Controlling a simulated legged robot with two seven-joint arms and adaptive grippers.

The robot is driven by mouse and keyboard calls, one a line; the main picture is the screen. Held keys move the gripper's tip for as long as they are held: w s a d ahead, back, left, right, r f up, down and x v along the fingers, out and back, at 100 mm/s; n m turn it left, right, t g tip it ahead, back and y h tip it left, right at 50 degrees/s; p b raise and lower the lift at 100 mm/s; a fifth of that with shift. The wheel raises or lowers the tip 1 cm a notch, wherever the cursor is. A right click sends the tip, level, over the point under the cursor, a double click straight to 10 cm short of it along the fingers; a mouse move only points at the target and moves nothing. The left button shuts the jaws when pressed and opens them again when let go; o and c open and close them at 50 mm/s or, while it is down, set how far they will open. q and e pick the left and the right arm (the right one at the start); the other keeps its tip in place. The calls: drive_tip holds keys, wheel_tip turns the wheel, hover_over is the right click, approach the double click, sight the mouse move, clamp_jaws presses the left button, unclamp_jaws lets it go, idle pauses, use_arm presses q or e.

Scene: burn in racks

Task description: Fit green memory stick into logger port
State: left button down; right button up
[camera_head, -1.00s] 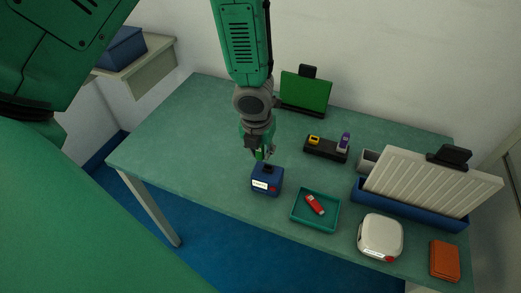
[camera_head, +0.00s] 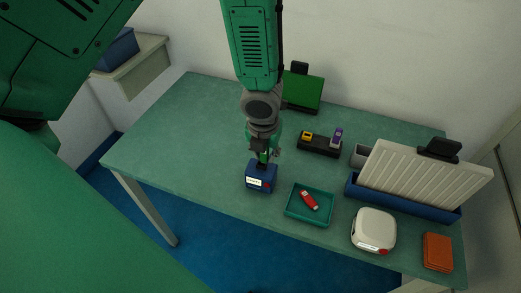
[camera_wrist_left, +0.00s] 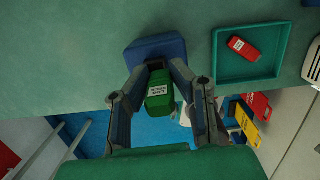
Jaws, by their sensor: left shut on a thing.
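The blue logger box (camera_head: 258,184) stands near the table's front edge, with a white label and a red spot on its front. In the left wrist view the logger (camera_wrist_left: 140,54) shows a dark port piece (camera_wrist_left: 155,63) on it. My left gripper (camera_head: 264,158) is right above the logger and shut on the green memory stick (camera_wrist_left: 160,98), whose label faces the wrist camera. The stick's far end is at the dark port; I cannot tell whether it is inside. My right gripper is not in view.
A teal tray (camera_head: 291,211) with a red stick (camera_head: 309,200) is right of the logger. Behind are a black holder (camera_head: 318,148) with yellow and purple sticks and a green panel (camera_head: 303,92). A white device (camera_head: 373,229), an orange box (camera_head: 438,251) and a ribbed rack (camera_head: 420,178) are at right. The table's left is clear.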

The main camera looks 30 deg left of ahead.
use_arm(q)
drive_tip(key=shift+d+r, duration=0.15)
drive_tip(key=shift+d, duration=0.45)
drive_tip(key=shift+a+f, duration=0.3)
drive_tip(key=shift+a, duration=0.2)
drive_tip(key=shift+a+f, duration=0.15)
drive_tip(key=shift+f, duration=0.05)
drive_tip(key=shift+d+f+b, duration=0.3)
drive_tip(key=shift+d+b, duration=0.25)
drive_tip(key=shift+r, duration=0.1)
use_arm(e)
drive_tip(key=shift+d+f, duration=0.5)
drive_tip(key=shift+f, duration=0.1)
use_arm(q)
drive_tip(key=shift+a, duration=0.1)
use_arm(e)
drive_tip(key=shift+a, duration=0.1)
use_arm(q)
drive_tip(key=shift+a, duration=0.1)
drive_tip(key=shift+a+r+p, duration=0.2)
drive_tip(key=shift+r+p, duration=0.05)
drive_tip(key=shift+p, duration=0.35)
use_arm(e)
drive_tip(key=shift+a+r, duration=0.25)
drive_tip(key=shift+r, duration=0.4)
